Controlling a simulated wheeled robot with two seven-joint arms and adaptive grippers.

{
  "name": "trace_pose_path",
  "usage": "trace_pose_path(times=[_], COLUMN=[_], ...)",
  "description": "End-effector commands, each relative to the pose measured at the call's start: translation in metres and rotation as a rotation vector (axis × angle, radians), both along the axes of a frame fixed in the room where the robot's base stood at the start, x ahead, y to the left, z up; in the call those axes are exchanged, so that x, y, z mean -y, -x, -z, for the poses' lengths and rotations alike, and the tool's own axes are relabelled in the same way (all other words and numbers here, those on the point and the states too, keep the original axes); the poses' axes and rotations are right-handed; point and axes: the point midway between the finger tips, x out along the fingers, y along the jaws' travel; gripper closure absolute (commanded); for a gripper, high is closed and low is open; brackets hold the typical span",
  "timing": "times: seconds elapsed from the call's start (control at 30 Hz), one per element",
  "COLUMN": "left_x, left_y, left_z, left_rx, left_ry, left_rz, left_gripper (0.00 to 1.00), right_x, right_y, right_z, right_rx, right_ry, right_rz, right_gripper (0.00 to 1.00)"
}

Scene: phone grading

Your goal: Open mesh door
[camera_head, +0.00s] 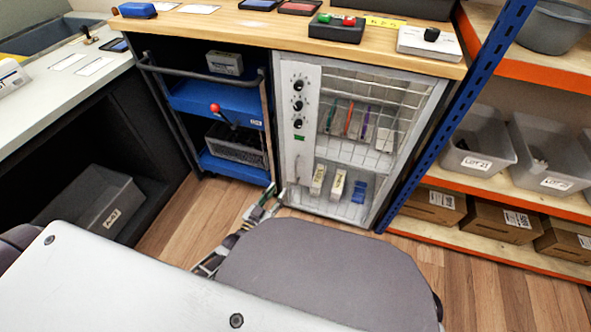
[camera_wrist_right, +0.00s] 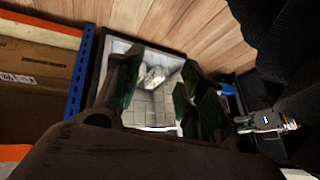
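The mesh door (camera_head: 380,95) is a wire grid on the front of the grey cabinet under the wooden worktop. It looks closed, and coloured strips, boxes and a blue holder show behind it. A pale upright handle (camera_head: 298,168) is at its lower left. My left gripper (camera_head: 274,194) is low, just left of and below this handle, with its two fingertips apart; I see no grip on the handle. My right gripper (camera_wrist_right: 158,92) has its dark green fingers spread, with the cabinet's lit interior beyond them.
A blue cart (camera_head: 205,100) with a red-knobbed lever stands left of the cabinet. A blue upright post (camera_head: 455,105) and shelves with grey bins (camera_head: 480,140) and cardboard boxes are at the right. The wooden floor (camera_head: 165,240) is clear before the cart.

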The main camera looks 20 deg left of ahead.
Motion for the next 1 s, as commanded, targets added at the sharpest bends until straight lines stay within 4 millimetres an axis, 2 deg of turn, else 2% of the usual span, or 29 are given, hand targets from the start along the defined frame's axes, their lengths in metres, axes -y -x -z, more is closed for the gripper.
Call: trace_pose_path(times=[0.47, 1.0], left_x=[0.001, 0.012], left_y=[-0.006, -0.053], left_z=[0.0, 0.001], left_rx=[-0.001, 0.001], left_ry=[0.0, 0.0], left_rz=[0.0, 0.0], left_gripper=[0.68, 0.68], right_x=[0.0, -0.005], right_y=[0.0, -0.003], right_z=[0.004, 0.033], right_rx=[0.005, 0.046], right_ry=[-0.005, -0.046], right_rz=[0.004, 0.024], right_gripper=[0.6, 0.6])
